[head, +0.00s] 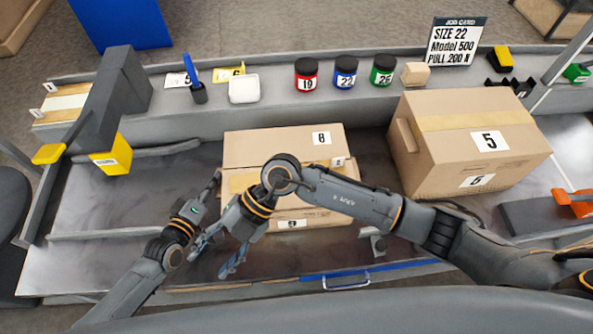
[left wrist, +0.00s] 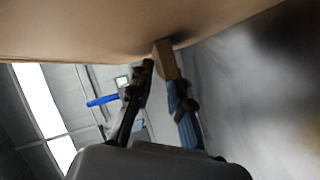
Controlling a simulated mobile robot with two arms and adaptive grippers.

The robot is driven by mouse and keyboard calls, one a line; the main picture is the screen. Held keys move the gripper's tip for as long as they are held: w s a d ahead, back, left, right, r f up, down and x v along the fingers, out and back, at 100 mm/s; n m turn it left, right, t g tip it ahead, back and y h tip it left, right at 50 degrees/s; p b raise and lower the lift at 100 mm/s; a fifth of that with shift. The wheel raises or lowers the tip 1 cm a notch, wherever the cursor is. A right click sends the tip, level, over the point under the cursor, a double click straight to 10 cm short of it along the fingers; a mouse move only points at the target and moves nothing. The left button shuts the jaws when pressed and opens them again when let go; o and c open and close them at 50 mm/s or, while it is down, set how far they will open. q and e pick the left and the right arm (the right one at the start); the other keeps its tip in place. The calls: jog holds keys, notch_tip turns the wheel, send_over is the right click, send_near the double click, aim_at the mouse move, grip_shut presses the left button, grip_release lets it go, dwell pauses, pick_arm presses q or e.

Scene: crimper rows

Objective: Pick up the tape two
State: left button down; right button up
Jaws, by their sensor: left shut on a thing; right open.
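A closed cardboard box (head: 270,148) lies on the middle of the bench. A label 2 (head: 338,162), seemingly on the tape strip, sits along its middle seam; my right arm covers part of the seam. My left gripper (head: 214,187) is at the box's left side. In the left wrist view my left gripper (left wrist: 165,75) is shut on a small brown tab (left wrist: 164,57) that sticks out from the cardboard (left wrist: 90,30). I cannot tell if this tab is the tape's end. My right gripper (head: 218,252) is open and empty, in front of the box's left end.
Jars (head: 306,75), a white dish (head: 244,88) and a job card (head: 456,42) are on the back ledge. A grey post with a yellow part (head: 110,160) stands at left. The bench's front left is bare.

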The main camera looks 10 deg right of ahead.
aim_at(339, 158)
jog(key=w+d+r+n+t+h, duration=0.1)
jog(key=w+d+h, duration=0.1)
jog(key=w+d, duration=0.2)
jog(key=w+d+r+n+t+h, duration=0.1)
jog(key=w+d, duration=0.4)
jog(key=d, duration=0.1)
jog(key=w+d+r+n+t+h, duration=0.1)
jog(key=w+d+h, duration=0.1)
jog(key=w+d, duration=0.3)
jog(key=shift+w+d+r+t+h, duration=0.15)
jog(key=shift+d+t+h, duration=0.2)
jog(key=shift+d, duration=0.25)
jog(key=w+d+r+n+t+h, duration=0.1)
jog(key=w+d+r+h, duration=0.1)
jog(key=w+d+r, duration=0.3)
jog(key=w+d+r+t+h, duration=0.1)
jog(key=w+d+r+t, duration=0.1)
jog(key=d, duration=0.4)
jog(key=shift+g+h, duration=0.25)
jog(key=f, duration=0.2)
jog(key=d+f, duration=0.1)
jog(key=f, duration=0.2)
jog(key=shift+d+f, duration=0.1)
jog(key=shift+f, duration=0.25)
jog(key=shift+s+d+f, duration=0.1)
jog(key=shift+s+f, duration=0.1)
jog(key=shift+f, duration=1.2)
jog(key=shift+s+f, duration=0.2)
jog(key=shift+f, duration=1.15)
jog(key=c, duration=0.8)
